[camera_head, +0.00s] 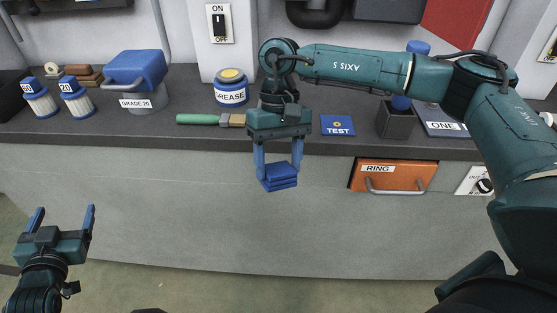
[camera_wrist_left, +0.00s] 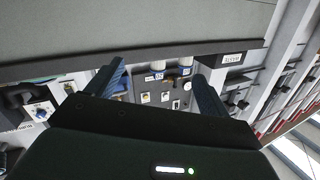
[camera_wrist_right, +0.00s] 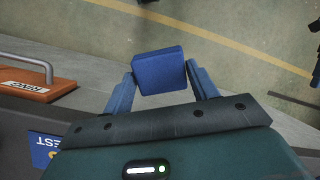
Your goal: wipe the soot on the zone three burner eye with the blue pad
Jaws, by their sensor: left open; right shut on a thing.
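My right gripper (camera_head: 280,172) is shut on the blue pad (camera_head: 280,183) and holds it in front of the counter's front edge, below the counter top. In the right wrist view the pad (camera_wrist_right: 160,70) sits between the two fingertips, with floor behind it. My left gripper (camera_head: 63,212) is open and empty at the lower left, well away from the counter. Its spread fingers (camera_wrist_left: 160,75) also show in the left wrist view. I cannot make out a zone three burner eye or any soot in these frames.
An orange RING drawer (camera_head: 392,175) is in the front. Floor in front is clear.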

